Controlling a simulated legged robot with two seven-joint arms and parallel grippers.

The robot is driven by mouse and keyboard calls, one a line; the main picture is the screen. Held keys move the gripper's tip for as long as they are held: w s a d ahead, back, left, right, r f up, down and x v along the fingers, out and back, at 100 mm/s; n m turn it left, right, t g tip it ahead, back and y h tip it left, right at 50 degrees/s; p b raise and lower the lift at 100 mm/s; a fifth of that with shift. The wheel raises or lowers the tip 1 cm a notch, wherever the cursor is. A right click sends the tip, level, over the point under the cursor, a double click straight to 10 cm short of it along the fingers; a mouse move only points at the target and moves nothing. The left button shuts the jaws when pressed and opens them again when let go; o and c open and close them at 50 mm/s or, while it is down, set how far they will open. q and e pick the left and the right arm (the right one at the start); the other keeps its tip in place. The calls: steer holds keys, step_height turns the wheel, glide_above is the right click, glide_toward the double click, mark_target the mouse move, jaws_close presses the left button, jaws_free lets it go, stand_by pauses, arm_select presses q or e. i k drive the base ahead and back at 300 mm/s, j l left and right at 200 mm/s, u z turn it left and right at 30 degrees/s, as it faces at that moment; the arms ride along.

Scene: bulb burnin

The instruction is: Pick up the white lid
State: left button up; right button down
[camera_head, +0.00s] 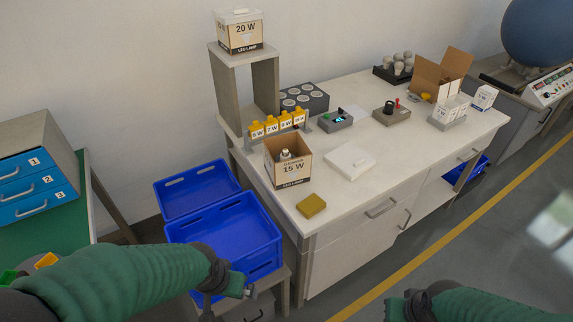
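A flat white lid (350,160) lies on the white workbench, right of an open cardboard 15 W box (288,167) with a bulb showing in it. A small raised part shows on the lid's top. My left gripper (228,302) is at the lower middle, in front of the blue crates and well away from the lid; its fingers look apart and nothing shows between them. My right gripper (408,308) is at the bottom edge, below and right of the lid, partly cut off, so its opening is unclear. Neither gripper touches the lid.
A closed 20 W box (239,36) stands on a raised shelf. A mustard-coloured block (311,205) lies near the bench's front edge (345,209). Small devices (335,120) and an open carton (441,76) stand behind. Blue crates (225,232) are left of the bench.

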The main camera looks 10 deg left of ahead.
mark_target(349, 160)
steer(key=i+l+u, duration=0.1)
steer(key=u, duration=0.8)
steer(key=i+l+u, duration=0.15)
steer(key=l+u, duration=0.2)
steer(key=l, duration=0.15)
steer(key=i+l+u, duration=0.1)
steer(key=l+u, duration=0.25)
steer(key=l, duration=0.2)
steer(key=l+u, duration=0.35)
steer(key=l, duration=1.05)
